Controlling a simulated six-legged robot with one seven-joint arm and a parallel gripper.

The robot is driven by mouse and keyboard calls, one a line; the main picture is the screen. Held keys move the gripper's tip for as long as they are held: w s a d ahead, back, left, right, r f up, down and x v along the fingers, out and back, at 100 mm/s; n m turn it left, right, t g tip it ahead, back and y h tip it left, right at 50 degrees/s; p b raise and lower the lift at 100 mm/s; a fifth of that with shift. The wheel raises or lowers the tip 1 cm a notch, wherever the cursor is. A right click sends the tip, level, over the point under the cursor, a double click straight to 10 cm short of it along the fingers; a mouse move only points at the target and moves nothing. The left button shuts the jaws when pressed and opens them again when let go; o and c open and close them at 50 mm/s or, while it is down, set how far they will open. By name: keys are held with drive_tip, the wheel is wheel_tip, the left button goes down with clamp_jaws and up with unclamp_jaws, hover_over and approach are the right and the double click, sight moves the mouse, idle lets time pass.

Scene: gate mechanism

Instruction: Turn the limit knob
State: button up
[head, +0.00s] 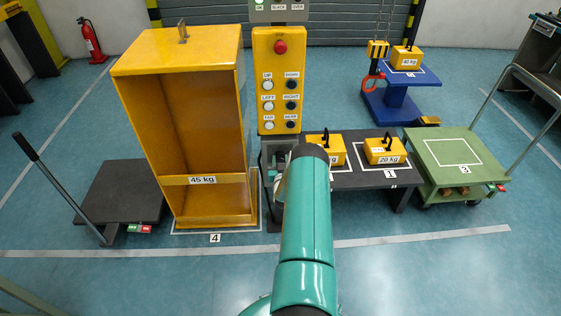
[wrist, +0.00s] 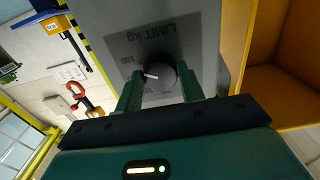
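The limit knob (wrist: 165,77) is a dark round knob with a white pointer line, on a grey panel (wrist: 195,30) marked "LIMIT kg" in the wrist view. The lettering appears upside down. The pointer lies to the left in the picture, near the "100" mark. My gripper (wrist: 161,84) has its two green fingers on either side of the knob, close against its edges, and appears shut on it.
A tall yellow 45 kg cabinet (head: 192,185) stands close left of the panel. A low dark table (head: 345,180) with yellow weights (head: 385,152) is at right, beside a green cart (head: 447,150). A lever cart (head: 115,192) stands at far left. The front floor is clear.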

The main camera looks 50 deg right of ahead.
drive_tip(key=c, duration=0.4)
drive_tip(key=shift+o, duration=0.2)
drive_tip(key=shift+n, duration=0.4)
drive_tip(key=n, duration=1)
drive_tip(key=shift+n, duration=0.4)
drive_tip(key=n, duration=0.6)
drive_tip(key=shift+r, duration=0.15)
drive_tip(key=n, duration=0.6)
drive_tip(key=shift+d, duration=0.1)
drive_tip(key=shift+r+n, duration=0.1)
drive_tip(key=shift+n, duration=0.2)
